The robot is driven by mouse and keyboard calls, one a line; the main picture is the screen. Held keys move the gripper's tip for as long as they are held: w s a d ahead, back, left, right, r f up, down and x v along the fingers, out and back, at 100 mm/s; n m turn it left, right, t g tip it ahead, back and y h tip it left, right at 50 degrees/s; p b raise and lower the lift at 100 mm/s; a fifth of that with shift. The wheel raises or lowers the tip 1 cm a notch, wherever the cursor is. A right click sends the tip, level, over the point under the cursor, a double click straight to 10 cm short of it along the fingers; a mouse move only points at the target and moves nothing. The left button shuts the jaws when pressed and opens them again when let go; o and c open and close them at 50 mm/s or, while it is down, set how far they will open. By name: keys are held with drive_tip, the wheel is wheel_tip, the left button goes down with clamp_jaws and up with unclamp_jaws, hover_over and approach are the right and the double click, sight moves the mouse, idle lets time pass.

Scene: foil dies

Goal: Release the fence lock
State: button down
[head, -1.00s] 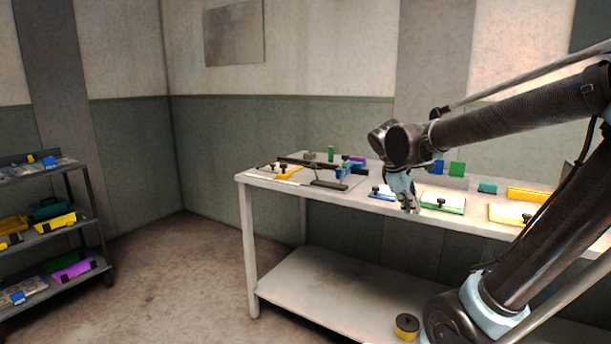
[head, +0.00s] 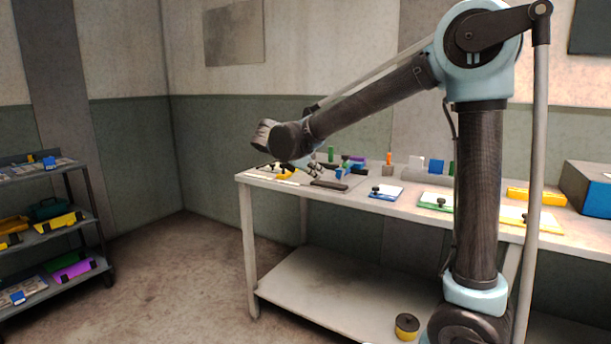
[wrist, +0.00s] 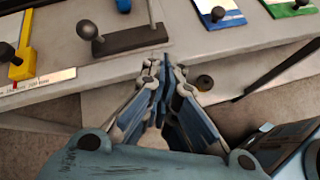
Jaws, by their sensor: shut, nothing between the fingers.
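In the wrist view a dark grey block (wrist: 130,40) lies near the table's front edge with a lever on it ending in a black knob (wrist: 87,29). It looks like the fence lock, but I cannot be sure. The block also shows in the head view (head: 328,185). A yellow piece (wrist: 24,62) with a black knob stands to its left, beside a printed scale strip. My gripper (wrist: 163,64) is shut and empty, its fingertips appearing just in front of the block's right end. I cannot tell whether they touch it. In the head view my gripper (head: 316,171) hangs over the table's left part.
A blue-edged plate (head: 386,192) and a green-edged plate (head: 436,201), each with a black knob, lie to the right on the table (head: 262,183). A blue box (head: 590,188) stands at the right end. A shelf rack (head: 55,225) stands at far left.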

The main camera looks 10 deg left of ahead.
drive_tip(key=s+a+n+t, duration=0.2)
drive_tip(key=s+a+n, duration=0.1)
drive_tip(key=a, duration=0.8)
drive_tip(key=shift+a+n+y, duration=0.25)
drive_tip(key=shift+n+y, duration=0.05)
drive_tip(key=shift+n, duration=0.1)
drive_tip(key=w+d+f, duration=0.3)
drive_tip(key=w+d, duration=0.2)
drive_tip(key=w, duration=0.6)
drive_tip(key=shift+w+d, duration=0.2)
drive_tip(key=shift+f, duration=0.1)
drive_tip(key=shift+d, duration=0.15)
drive_tip(key=shift+w+r+g, duration=0.2)
drive_tip(key=shift+r+g, duration=0.1)
